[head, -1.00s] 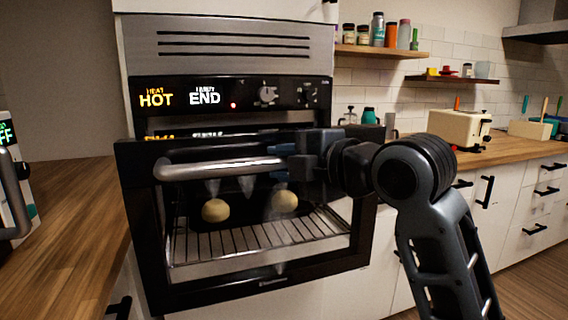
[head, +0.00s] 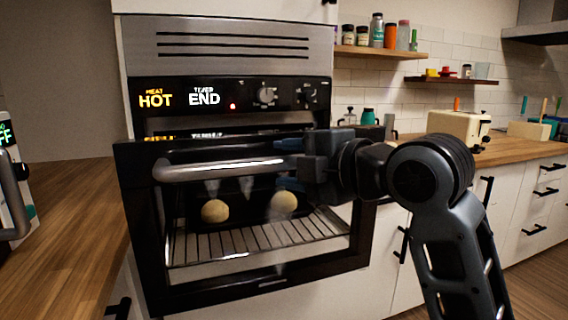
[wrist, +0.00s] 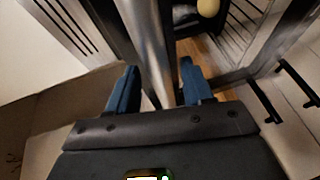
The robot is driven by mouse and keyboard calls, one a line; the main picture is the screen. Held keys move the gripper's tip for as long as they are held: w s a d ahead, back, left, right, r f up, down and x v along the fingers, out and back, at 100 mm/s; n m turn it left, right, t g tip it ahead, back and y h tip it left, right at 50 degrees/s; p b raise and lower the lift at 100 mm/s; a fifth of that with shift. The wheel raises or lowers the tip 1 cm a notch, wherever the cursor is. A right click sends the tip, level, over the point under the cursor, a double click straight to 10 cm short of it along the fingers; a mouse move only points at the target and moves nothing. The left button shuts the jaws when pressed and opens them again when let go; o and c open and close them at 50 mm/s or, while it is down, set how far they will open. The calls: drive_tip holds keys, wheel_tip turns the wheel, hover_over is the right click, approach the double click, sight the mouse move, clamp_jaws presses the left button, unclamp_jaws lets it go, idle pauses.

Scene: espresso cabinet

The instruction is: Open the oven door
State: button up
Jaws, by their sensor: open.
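The oven door (head: 140,230) is black with a glass window and stands ajar, its top tilted out toward me from the oven (head: 230,58). Its silver bar handle (head: 215,170) runs across the upper part of the door. My gripper (head: 287,164) is at the handle's right end, with its blue fingers open, one above and one below the bar. In the wrist view, the handle (wrist: 152,50) passes between my two spread fingers (wrist: 158,88), with room visible on both sides. The handle's right end is hidden behind my gripper in the head view.
Pale dough balls (head: 215,211) show behind the glass above a wire rack (head: 250,238). A wooden counter (head: 75,210) lies at left, beside a machine (head: 12,190). White cabinets (head: 510,205) and a cream toaster (head: 458,127) are at right.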

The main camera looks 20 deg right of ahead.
drive_tip(key=v, duration=0.6)
drive_tip(key=shift+s+f, duration=0.1)
idle(0.3)
drive_tip(key=s+f+m+t+h+p, duration=0.1)
drive_tip(key=s+f+m+h+p, duration=0.1)
drive_tip(key=s+f+m, duration=0.55)
drive_tip(key=s+f+m+t+h+p, duration=0.15)
drive_tip(key=s+f+m, duration=0.35)
drive_tip(key=f+m, duration=0.5)
drive_tip(key=s+d+f+m+g+h+p, duration=0.1)
drive_tip(key=s+f+m, duration=0.1)
drive_tip(key=s, duration=1.1)
drive_tip(key=s+d+f+m+g+h+p, duration=0.1)
drive_tip(key=s+f+m+p, duration=0.1)
drive_tip(key=s, duration=1.2)
drive_tip(key=shift+d+h, duration=0.35)
idle(2.2)
